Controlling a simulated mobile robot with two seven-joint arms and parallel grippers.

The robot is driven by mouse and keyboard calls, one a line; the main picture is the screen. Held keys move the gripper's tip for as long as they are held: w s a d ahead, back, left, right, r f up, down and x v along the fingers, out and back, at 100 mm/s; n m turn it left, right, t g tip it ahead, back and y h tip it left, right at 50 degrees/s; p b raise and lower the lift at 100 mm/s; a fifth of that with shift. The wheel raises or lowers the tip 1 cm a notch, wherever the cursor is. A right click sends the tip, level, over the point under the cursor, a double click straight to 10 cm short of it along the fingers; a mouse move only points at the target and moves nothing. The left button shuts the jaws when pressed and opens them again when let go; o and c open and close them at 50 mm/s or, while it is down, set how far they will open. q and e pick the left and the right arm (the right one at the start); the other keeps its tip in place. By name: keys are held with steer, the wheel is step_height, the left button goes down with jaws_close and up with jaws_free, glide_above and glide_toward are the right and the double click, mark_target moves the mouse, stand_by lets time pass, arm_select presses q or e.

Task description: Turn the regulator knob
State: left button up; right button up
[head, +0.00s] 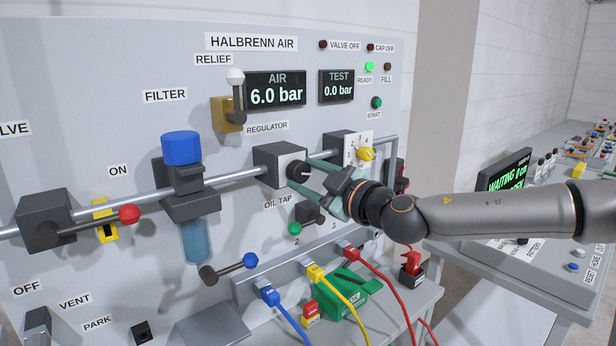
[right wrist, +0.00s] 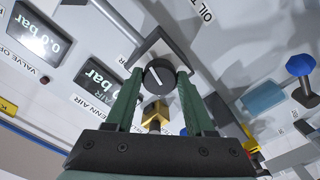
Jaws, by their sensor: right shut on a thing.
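The regulator knob (head: 299,172) is round and black, with a white pointer line, on the front of a grey block (head: 274,164) on the pipe. In the right wrist view the knob (right wrist: 157,80) lies between the green fingertips, its line tilted from straight. My right gripper (head: 304,175) reaches in from the right and is shut on the knob, one finger on each side. The AIR display (head: 275,91) reads 6.0 bar and the TEST display (head: 337,86) reads 0.0 bar. My left gripper is not in view.
The oil tap (head: 309,214) with a green-tipped lever is just below the knob. A yellow knob (head: 366,154) is to the right. The filter (head: 183,150) with a blue cap is to the left. Blue, yellow and red hoses (head: 345,290) hang below.

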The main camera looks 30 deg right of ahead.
jaws_close()
